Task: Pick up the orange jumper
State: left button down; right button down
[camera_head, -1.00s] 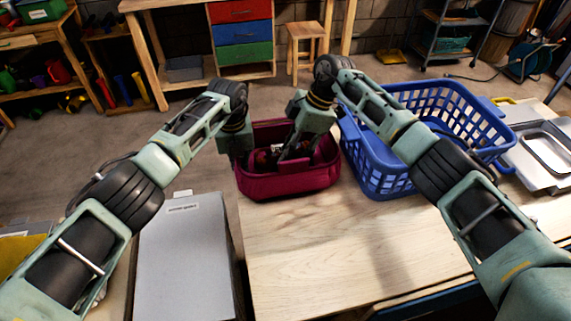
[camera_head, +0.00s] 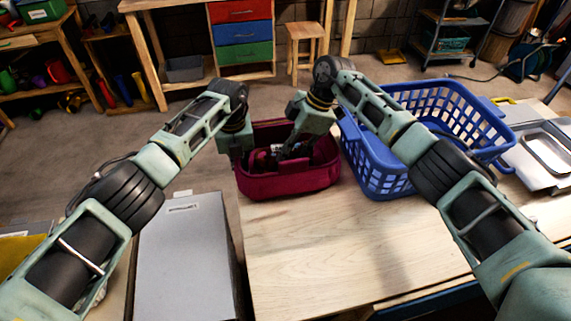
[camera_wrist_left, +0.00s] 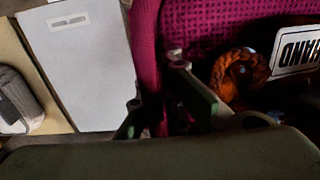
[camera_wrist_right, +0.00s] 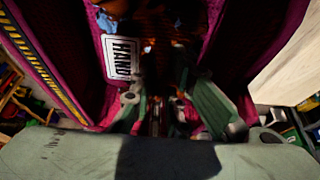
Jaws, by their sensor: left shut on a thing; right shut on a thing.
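The orange jumper lies in the dark inside of a maroon fabric basket (camera_head: 290,184); its knit shows in the left wrist view (camera_wrist_left: 240,70) and dimly in the right wrist view (camera_wrist_right: 150,22). My left gripper (camera_head: 237,158) is at the basket's left side, shut on its wall, with one finger on either side of the wall in the left wrist view (camera_wrist_left: 155,105). My right gripper (camera_head: 287,153) reaches down into the basket and is shut on dark cloth that appears to be the jumper; shadow hides the exact hold. A white tag reading HAND (camera_wrist_right: 121,58) shows beside it.
A blue laundry basket (camera_head: 400,183) stands close on the right of the maroon one. A metal sink (camera_head: 548,150) is beyond it. A grey box (camera_head: 185,250) is at the left. The wooden table top (camera_head: 330,250) in front is clear.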

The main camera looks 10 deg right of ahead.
aim_at(306, 141)
jog(key=shift+r, duration=0.15)
jog(key=shift+r, duration=0.3)
jog(key=shift+d+r, duration=0.15)
jog(key=shift+r, duration=0.1)
jog(key=d, duration=0.2)
jog(key=d+r, duration=0.1)
jog(key=shift+w+d, duration=0.35)
pick_arm(q)
jog(key=shift+a, duration=0.15)
pick_arm(e)
notch_tip(306, 141, up, 13)
jog(key=shift+s, duration=0.15)
jog(key=shift+a, duration=0.1)
jog(key=shift+r, duration=0.85)
